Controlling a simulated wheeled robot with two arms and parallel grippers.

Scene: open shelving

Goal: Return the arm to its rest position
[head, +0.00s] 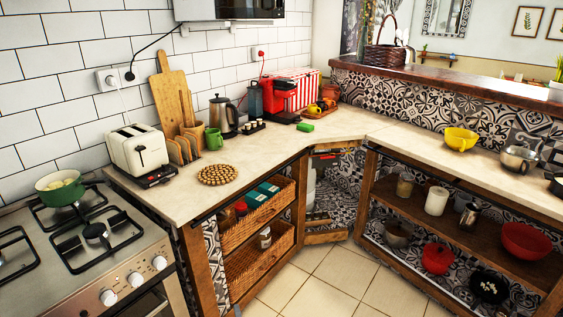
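Neither of my grippers shows in the head view, and no part of either arm is in sight. I cannot see whether they are open, shut or holding anything. The view looks down on a corner kitchen counter (330,134) with open shelving (455,228) under its right side.
A gas stove (139,258) with a green pot (60,190) stands at left. A toaster (138,151), woven trivet (217,174), kettle (222,117) and red coffee machine (286,98) stand on the counter. A yellow bowl (461,139) is at right. The tiled floor (335,283) is clear.

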